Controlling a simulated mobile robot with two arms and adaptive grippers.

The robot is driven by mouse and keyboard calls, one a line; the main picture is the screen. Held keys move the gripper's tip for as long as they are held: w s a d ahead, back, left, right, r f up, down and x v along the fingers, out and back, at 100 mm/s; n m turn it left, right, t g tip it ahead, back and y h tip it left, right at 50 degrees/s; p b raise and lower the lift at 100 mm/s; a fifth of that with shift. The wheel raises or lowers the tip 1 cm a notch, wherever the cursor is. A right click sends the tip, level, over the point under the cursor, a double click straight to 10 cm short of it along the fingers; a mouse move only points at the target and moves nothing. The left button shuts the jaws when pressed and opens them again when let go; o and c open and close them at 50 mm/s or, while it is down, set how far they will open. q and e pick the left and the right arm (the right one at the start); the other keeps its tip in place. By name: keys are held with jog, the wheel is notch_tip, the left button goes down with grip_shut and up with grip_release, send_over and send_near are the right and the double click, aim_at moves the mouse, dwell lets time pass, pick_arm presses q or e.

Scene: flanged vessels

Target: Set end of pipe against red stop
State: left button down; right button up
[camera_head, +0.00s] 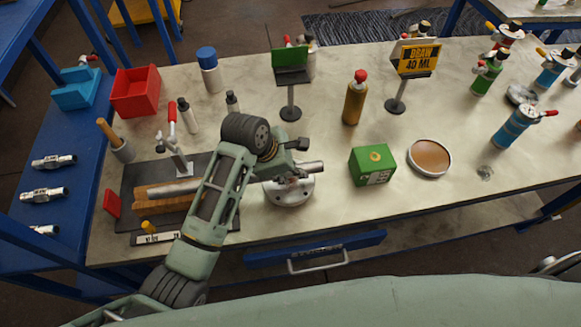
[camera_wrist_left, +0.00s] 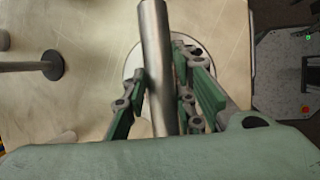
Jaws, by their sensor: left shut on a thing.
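A long grey metal pipe (camera_head: 172,189) lies with its left part along a wooden cradle (camera_head: 150,205) on a dark base plate (camera_head: 135,176). Its other end sticks out to the right, above a round metal support (camera_head: 291,194). The red stop (camera_head: 112,203) stands at the left end of the base, with a gap between it and the pipe's left end. My left gripper (camera_head: 293,165) is shut on the pipe near its right end; my forearm hides the pipe's middle. In the left wrist view the pipe (camera_wrist_left: 155,40) runs between the fingers (camera_wrist_left: 160,85). My right gripper is not in view.
A red-handled toggle clamp (camera_head: 178,150) stands behind the cradle. A green box (camera_head: 373,165) and a round dish (camera_head: 429,158) are to the right. A brown bottle (camera_head: 355,98) and a green sign on a stand (camera_head: 290,75) are behind. A red bin (camera_head: 136,92) is at the back left.

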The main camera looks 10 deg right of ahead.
pick_arm(q)
jog(key=shift+w+f+b, duration=0.25)
jog(key=shift+w+f, duration=0.1)
jog(key=shift+f, duration=0.2)
jog(key=shift+w+f+b, duration=0.25)
jog(key=shift+w+f, duration=0.1)
jog(key=shift+f, duration=0.35)
jog(key=shift+s+f, duration=0.15)
